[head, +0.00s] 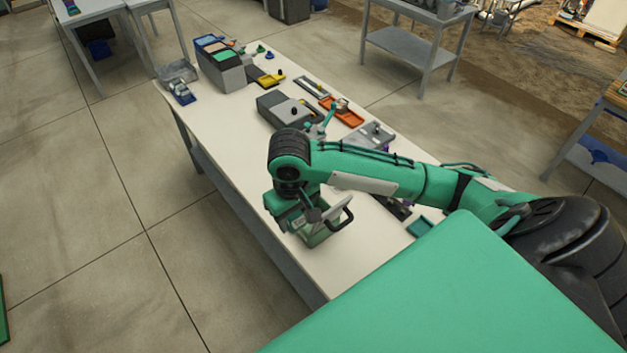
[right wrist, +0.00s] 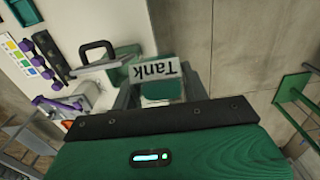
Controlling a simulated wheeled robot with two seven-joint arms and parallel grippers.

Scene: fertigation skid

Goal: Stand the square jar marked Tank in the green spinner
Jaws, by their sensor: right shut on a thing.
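The square jar marked Tank (right wrist: 155,73) is between the fingers of my right gripper (right wrist: 160,90) in the right wrist view. Its white label reads upside down there, and the gripper hides much of the jar. In the head view my right gripper (head: 298,215) is over the near part of the white table, shut on the jar. A green box-like thing with a black handle (head: 322,236) is right under and beside it; it also shows in the right wrist view (right wrist: 127,55). I cannot tell for sure whether it is the green spinner, or whether the jar touches it. My left gripper is out of view.
The white table (head: 225,130) has bare room along its left edge. Behind my arm stand a grey box (head: 283,108), an orange tray (head: 342,111) and a grey plate (head: 370,135).

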